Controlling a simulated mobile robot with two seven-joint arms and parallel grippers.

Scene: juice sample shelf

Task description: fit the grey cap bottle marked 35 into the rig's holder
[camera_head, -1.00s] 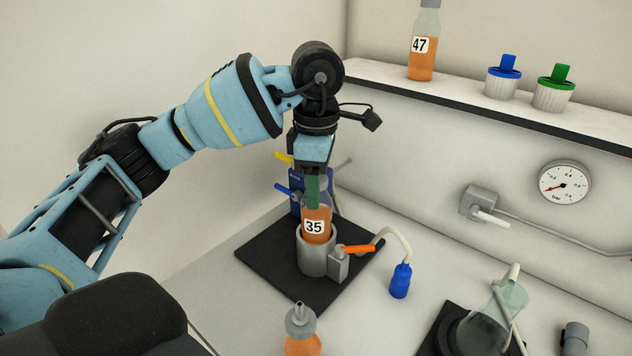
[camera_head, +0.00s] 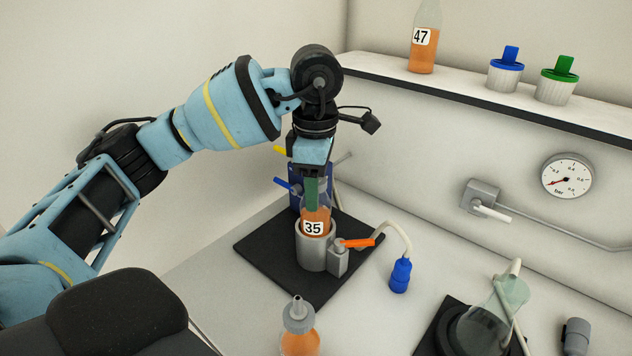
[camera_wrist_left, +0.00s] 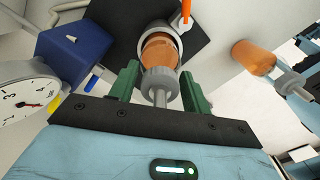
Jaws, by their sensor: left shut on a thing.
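The bottle marked 35 (camera_head: 315,222), with orange juice, stands upright with its lower part inside the rig's grey cylindrical holder (camera_head: 312,256). Its label shows just above the front rim. My left gripper (camera_head: 312,192) reaches down from above and is shut on the bottle's upper part. In the left wrist view the green fingers (camera_wrist_left: 158,88) lie either side of the grey cap (camera_wrist_left: 160,86), and the holder's rim (camera_wrist_left: 177,43) surrounds the orange body. Whether the bottle rests on the holder's bottom is hidden. My right gripper is not in view.
The holder stands on a black base (camera_head: 262,252) with an orange lever (camera_head: 358,243) beside it and a blue fitting (camera_head: 400,274) on a hose. Another grey-topped orange bottle (camera_head: 299,330) stands in front. A flask (camera_head: 490,320) is at right. Bottle 47 (camera_head: 424,45) and two caps occupy the shelf.

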